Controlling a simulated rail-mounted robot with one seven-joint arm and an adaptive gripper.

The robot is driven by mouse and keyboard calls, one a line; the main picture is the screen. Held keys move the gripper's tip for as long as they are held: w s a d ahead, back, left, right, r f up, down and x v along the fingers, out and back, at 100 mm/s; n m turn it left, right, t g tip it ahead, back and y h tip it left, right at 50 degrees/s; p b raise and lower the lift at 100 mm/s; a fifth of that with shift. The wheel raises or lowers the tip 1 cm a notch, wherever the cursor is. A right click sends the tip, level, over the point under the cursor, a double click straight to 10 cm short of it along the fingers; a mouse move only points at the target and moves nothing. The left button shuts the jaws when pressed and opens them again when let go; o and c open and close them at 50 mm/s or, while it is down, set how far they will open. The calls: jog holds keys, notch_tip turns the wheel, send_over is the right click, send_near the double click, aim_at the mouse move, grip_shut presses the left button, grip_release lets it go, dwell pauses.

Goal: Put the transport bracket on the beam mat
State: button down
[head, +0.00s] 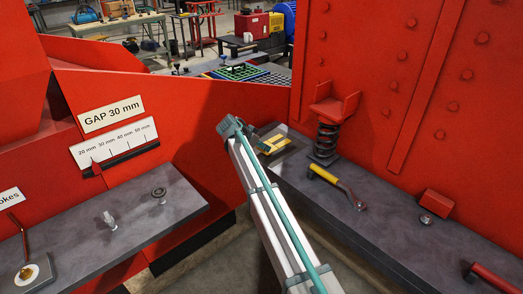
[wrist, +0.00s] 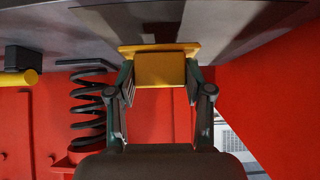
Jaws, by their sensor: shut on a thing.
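The yellow transport bracket (head: 271,144) shows at the end of my arm in the head view. In the wrist view the bracket (wrist: 160,68) sits between both fingertips, with its wider plate beyond them. My gripper (wrist: 159,80) is shut on it. In the head view my gripper (head: 254,137) is partly hidden by my own wrist. The beam mat (head: 293,146) looks like a dark grey patch at the far end of the right beam, and the bracket appears over it. I cannot tell whether they touch.
A black coil spring (head: 327,137) with a red saddle stands just right of the mat; the spring (wrist: 88,105) is close to my gripper. A yellow-handled tool (head: 337,186) and a red block (head: 438,204) lie along the beam (head: 385,235). A red wall (head: 215,140) rises at left.

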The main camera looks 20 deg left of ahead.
aim_at(261, 150)
jog(key=shift+f+p, duration=0.4)
jog(key=shift+f, duration=1)
jog(key=shift+f, duration=0.2)
jog(key=shift+c, duration=2.3)
grip_release()
jog(key=shift+r, duration=0.1)
jog(key=shift+r, duration=0.15)
jog(key=b+v, duration=0.2)
jog(key=v, duration=1)
